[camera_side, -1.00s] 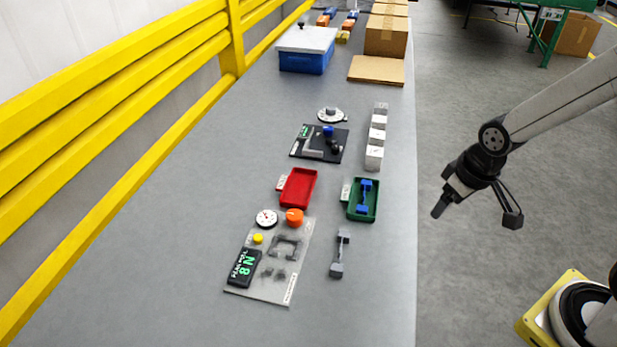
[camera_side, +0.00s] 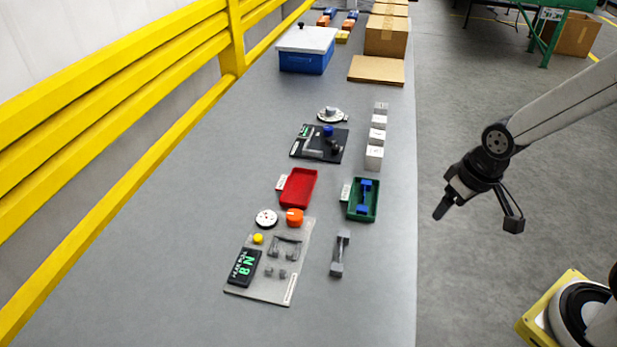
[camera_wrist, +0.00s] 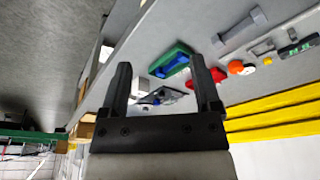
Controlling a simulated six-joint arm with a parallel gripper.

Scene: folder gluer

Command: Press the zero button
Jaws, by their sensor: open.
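A grey plate device (camera_side: 262,288) lies at the near end of the table. It carries a small round yellow button (camera_side: 258,239), a dark display (camera_side: 244,267) with green characters that seem to read 8 N, an orange knob (camera_side: 295,216) and a white dial (camera_side: 266,218). No label naming the zero button is legible. The yellow button also shows at the right of the wrist view (camera_wrist: 268,61). My gripper (camera_side: 440,213) is in the air off the table's right edge, well away from the button. Its two fingers (camera_wrist: 160,60) are apart with nothing held between them.
A grey dumbbell-shaped piece (camera_side: 340,253) lies right of the plate. Behind are a red tray (camera_side: 298,188), a green tray (camera_side: 361,213) with a blue piece (camera_side: 365,196), a black device (camera_side: 310,155) and white blocks (camera_side: 374,158). A yellow rail (camera_side: 170,127) runs along the left.

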